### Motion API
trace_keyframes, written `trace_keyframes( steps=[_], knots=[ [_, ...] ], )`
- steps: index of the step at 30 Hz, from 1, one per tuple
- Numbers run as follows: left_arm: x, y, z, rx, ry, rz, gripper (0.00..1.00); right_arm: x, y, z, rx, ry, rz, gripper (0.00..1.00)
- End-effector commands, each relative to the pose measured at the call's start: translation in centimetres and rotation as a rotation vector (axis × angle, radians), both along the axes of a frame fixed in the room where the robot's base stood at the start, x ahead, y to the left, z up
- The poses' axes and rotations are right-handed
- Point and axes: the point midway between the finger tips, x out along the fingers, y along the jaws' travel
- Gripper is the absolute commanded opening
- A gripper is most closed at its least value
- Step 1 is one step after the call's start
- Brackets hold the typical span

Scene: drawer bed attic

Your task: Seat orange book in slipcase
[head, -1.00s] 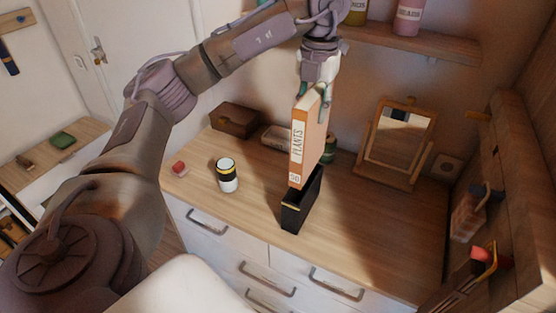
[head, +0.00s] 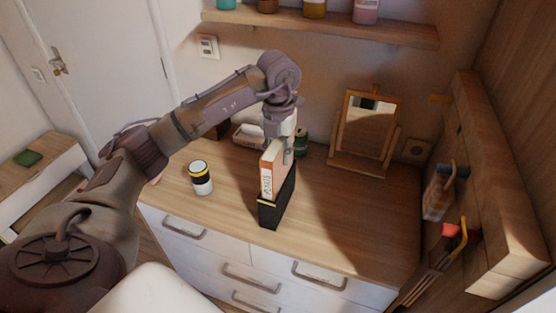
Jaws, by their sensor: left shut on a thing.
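The orange book (head: 269,168) stands upright with its lower part inside the black slipcase (head: 271,214). Its upper part, with part of the white spine label, shows above the slipcase rim. The slipcase stands on the wooden dresser top (head: 345,220) near its front edge. My left gripper (head: 287,150) comes down from above and is shut on the top of the book. The fingertips are partly hidden by the book. My right gripper is not in view.
A framed mirror (head: 364,130) stands at the back right, and a green tin (head: 301,143) behind the book. A wall shelf (head: 320,27) hangs above. The dresser top right of the slipcase is clear.

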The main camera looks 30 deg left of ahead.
Motion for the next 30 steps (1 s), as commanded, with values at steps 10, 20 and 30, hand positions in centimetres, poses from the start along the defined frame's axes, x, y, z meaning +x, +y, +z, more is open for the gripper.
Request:
trace_keyframes(
  steps=[10,20,30],
  knots=[
    [0.0,0.0,-3.0,0.000,-0.001,0.000,0.00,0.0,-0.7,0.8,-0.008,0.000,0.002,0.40],
    [0.0,0.0,-3.4,0.001,0.002,0.000,0.46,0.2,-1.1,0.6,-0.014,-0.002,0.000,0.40],
    [-0.1,0.0,-3.3,0.001,0.002,0.000,0.58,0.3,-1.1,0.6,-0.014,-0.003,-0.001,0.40]
  ],
)
